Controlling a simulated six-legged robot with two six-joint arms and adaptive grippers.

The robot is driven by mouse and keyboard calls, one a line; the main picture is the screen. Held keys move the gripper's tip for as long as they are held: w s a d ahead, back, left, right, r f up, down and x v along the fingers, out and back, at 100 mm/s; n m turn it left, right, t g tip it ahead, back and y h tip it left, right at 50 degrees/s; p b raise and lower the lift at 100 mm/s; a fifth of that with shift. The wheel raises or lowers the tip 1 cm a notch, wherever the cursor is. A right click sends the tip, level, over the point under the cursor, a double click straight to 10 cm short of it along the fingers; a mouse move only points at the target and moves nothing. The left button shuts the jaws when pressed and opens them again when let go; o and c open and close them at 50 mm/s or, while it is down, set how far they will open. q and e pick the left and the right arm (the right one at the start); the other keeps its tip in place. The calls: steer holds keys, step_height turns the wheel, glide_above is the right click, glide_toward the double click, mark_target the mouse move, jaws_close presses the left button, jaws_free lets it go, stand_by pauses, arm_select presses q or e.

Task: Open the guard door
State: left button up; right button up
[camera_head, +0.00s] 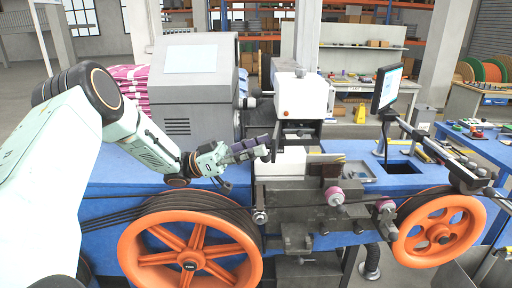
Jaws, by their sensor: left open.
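My left arm comes in from the left, and my left gripper (262,148) points right, in front of the machine's middle. Its dark fingers are open and hold nothing that I can see. The fingertips are close to a dark bracket or handle below a white housing (305,96) with a red button; I cannot tell whether they touch it. A pale panel (281,164) shows just below the fingertips. I cannot tell for sure which part is the guard door. My right gripper is out of view.
A grey cabinet (186,97) stands behind my left arm. An orange capstan wheel (132,246) is at the lower left, another (403,250) at the right. A monitor (387,88) stands on the blue machine bed (357,150). A workbench (471,104) is farther back.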

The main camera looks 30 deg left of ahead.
arm_select(q)
steer(key=shift+a, duration=0.1)
steer(key=v, duration=1.2)
stand_by(0.4)
